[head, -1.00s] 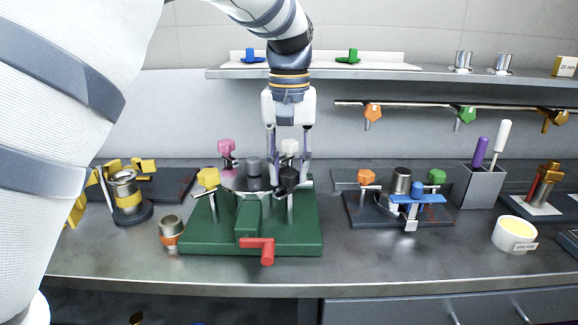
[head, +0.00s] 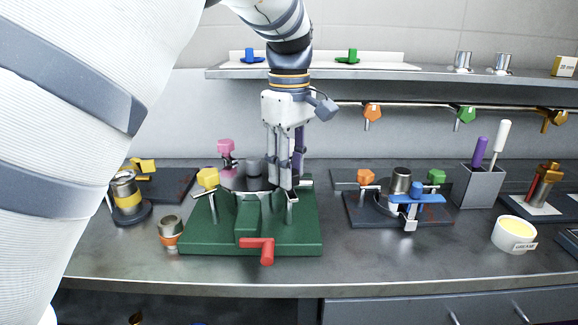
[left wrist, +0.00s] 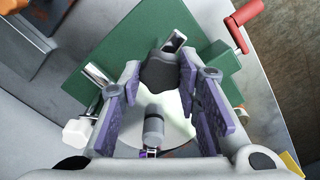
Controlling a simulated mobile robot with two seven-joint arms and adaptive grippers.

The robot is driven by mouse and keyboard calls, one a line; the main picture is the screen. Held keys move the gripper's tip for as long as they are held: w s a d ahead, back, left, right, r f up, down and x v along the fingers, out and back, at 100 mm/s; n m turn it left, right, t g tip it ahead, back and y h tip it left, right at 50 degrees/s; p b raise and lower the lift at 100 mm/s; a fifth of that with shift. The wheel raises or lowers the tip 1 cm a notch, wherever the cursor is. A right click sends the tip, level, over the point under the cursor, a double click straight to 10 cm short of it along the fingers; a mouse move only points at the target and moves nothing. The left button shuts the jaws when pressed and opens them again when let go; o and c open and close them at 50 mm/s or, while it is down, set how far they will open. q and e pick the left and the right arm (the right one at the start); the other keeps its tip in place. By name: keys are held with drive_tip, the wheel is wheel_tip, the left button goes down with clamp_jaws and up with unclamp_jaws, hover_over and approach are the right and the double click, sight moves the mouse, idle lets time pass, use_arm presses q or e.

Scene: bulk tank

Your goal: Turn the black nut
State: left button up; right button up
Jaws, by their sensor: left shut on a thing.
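The black nut (left wrist: 160,72) shows in the left wrist view between the purple finger pads, near the end of a silver bar. My left gripper (head: 285,182) points straight down over the right side of the green fixture (head: 300,240) and is shut on the black nut. In the head view the fingers hide this nut. The green base also shows in the left wrist view (left wrist: 95,55). A white nut (left wrist: 77,132) stands outside the fingers. A pink nut (head: 226,147) and a yellow nut (head: 208,178) stand on the fixture's left. My right gripper is not in view.
A red handle (head: 265,249) sticks out at the fixture's front. A small metal cup (head: 171,230) stands left of it. A second fixture (head: 440,215) with orange, blue and green parts stands to the right. A shelf (head: 330,73) runs behind my arm.

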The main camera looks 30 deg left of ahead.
use_arm(q)
drive_tip(key=n, duration=0.4)
drive_tip(key=shift+n, duration=0.6)
drive_tip(key=o, duration=1.1)
drive_tip(key=shift+o, duration=0.2)
wheel_tip(320, 180, up, 12)
